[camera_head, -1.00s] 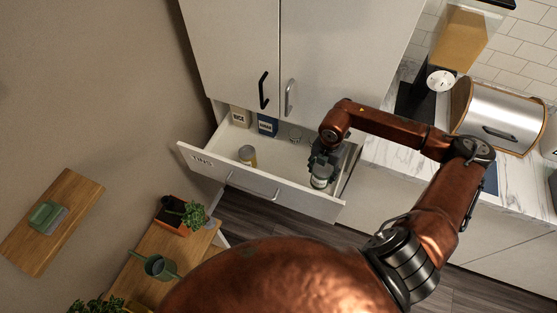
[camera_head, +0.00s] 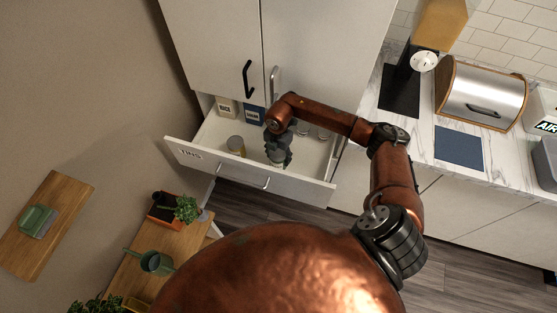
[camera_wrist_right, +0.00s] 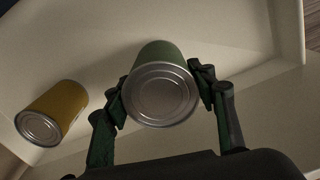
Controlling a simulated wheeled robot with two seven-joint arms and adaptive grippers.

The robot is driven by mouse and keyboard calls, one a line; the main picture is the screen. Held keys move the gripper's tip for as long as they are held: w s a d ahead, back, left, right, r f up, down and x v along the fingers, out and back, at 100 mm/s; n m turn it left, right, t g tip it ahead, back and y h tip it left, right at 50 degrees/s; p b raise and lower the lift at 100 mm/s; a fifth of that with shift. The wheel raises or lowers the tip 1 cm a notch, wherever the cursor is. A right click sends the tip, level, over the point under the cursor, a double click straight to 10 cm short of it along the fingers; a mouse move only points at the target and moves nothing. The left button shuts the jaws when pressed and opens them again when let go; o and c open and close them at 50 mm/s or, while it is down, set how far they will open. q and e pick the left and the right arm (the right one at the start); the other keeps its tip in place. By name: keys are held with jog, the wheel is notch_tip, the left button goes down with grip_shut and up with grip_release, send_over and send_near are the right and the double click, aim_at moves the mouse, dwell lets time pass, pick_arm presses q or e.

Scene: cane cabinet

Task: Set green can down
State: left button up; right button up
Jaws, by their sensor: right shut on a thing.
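The green can (camera_wrist_right: 160,86) is between the fingers of my right gripper (camera_wrist_right: 165,92) in the right wrist view, its silver end facing the camera. In the head view my right gripper (camera_head: 278,152) reaches down into the open drawer labelled TINS (camera_head: 190,155), and the can is mostly hidden beneath it. The gripper is shut on the can. I cannot tell whether the can touches the drawer floor. My left gripper is not in view.
A yellow can (camera_head: 236,145) stands in the drawer left of my right gripper; it also shows in the right wrist view (camera_wrist_right: 52,112). RICE (camera_head: 226,108) and blue (camera_head: 254,114) packages stand at the back. Glass jars (camera_head: 312,131) stand at the back right.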

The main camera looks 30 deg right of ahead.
jog(key=shift+f, duration=1.4)
jog(key=o, duration=1.6)
jog(key=shift+f, duration=0.15)
jog(key=shift+c, duration=0.2)
notch_tip(320, 180, up, 12)
jog(key=shift+r, duration=0.15)
